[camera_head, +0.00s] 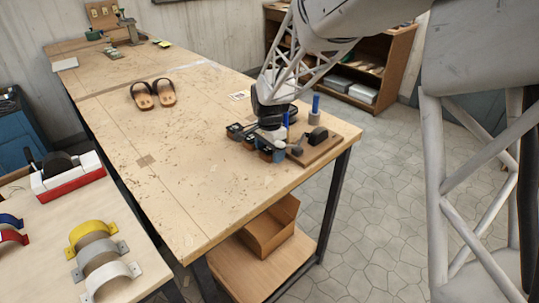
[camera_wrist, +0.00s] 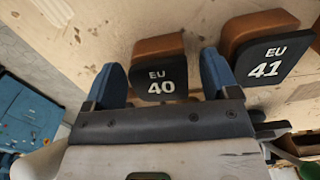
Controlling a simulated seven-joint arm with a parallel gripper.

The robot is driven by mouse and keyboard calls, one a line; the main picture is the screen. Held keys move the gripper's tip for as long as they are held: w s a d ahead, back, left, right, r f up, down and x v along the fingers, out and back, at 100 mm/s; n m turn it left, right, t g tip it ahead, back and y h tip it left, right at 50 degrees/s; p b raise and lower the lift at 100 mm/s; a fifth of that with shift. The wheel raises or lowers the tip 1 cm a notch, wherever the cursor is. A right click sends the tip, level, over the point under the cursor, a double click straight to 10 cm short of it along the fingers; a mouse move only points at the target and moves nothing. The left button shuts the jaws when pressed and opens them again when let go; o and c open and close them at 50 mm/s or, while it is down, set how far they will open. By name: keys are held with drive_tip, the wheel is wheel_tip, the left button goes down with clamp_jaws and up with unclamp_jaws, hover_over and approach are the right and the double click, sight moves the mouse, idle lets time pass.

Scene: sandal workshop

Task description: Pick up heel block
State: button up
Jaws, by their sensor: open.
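Two heel blocks show in the wrist view, each brown with a dark face. One is marked EU 40 (camera_wrist: 160,86) and the other, to its right, EU 41 (camera_wrist: 266,60). My gripper (camera_wrist: 162,76) is open, with one blue fingertip to each side of the EU 40 block. I cannot tell whether either fingertip touches it. In the head view my gripper (camera_head: 279,138) is low over the near right part of the workbench, among small dark blocks (camera_head: 236,131). It partly hides them, and their markings are too small to read there.
A wooden board with a dark fixture (camera_head: 317,136) stands right of my gripper, with a blue-topped post (camera_head: 315,108) behind. Sandals (camera_head: 153,94) lie farther back on the workbench (camera_head: 180,170). Its middle is clear. Coloured arches (camera_head: 95,245) lie on the left table.

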drive_tip(key=c, duration=1)
drive_tip(key=shift+r, duration=0.1)
drive_tip(key=shift+r, duration=4.95)
drive_tip(key=shift+w, duration=0.1)
drive_tip(key=shift+n, duration=0.4)
drive_tip(key=w+d+r, duration=0.1)
drive_tip(key=w+d, duration=0.1)
drive_tip(key=w, duration=0.5)
drive_tip(key=w+d+r, duration=0.1)
drive_tip(key=w+d, duration=0.1)
drive_tip(key=w, duration=0.6)
drive_tip(key=w+d+r, duration=0.1)
drive_tip(key=w, duration=0.7)
drive_tip(key=shift+d+r, duration=0.2)
drive_tip(key=shift+d, duration=0.2)
